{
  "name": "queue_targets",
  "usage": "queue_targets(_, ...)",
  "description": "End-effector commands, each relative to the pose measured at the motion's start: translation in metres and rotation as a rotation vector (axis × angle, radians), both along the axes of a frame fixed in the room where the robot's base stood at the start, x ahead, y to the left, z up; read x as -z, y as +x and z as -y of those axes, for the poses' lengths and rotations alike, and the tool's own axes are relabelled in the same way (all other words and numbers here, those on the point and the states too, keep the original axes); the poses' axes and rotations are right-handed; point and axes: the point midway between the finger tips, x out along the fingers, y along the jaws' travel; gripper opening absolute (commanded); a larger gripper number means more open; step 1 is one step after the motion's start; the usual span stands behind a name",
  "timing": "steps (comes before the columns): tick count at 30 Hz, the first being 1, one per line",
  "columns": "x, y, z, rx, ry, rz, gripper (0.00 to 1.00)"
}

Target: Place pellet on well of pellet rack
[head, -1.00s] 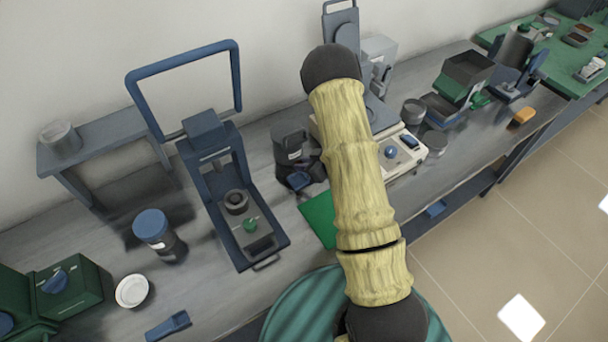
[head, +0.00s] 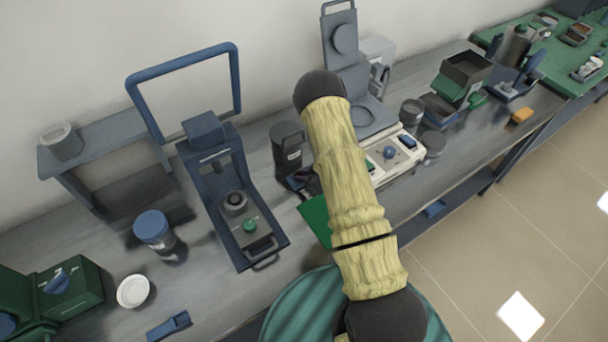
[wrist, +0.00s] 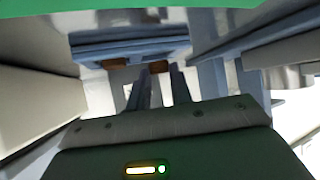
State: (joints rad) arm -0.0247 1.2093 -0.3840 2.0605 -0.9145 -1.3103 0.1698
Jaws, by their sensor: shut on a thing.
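My gripper (wrist: 158,70) shows in the wrist view as two dark blue-grey fingers, close together. They are shut on a small brown piece, which I take to be the pellet (wrist: 158,67). A blue-grey stepped block (wrist: 130,45) lies just beyond the fingertips, with a second brown patch (wrist: 120,63) at its near edge; whether this block is the pellet rack I cannot tell. The view is blurred, and no well can be made out. In the head view my arm hides most of the gripper area, and neither the held pellet nor a rack is clearly seen there.
A blue press (head: 230,200) stands on the grey bench left of my arm, with a dark canister (head: 287,145) beside it. A white balance-like device (head: 395,160) is to the right. A blue-lidded jar (head: 152,228) and white dish (head: 133,291) stand at left.

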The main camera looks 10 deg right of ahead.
Motion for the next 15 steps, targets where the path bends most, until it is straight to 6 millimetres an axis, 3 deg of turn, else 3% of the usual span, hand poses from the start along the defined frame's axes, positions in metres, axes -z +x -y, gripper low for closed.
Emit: queue_targets(15, 0.0093, 0.0002, 0.0000, 0.000, 0.001, 0.001, 0.00)
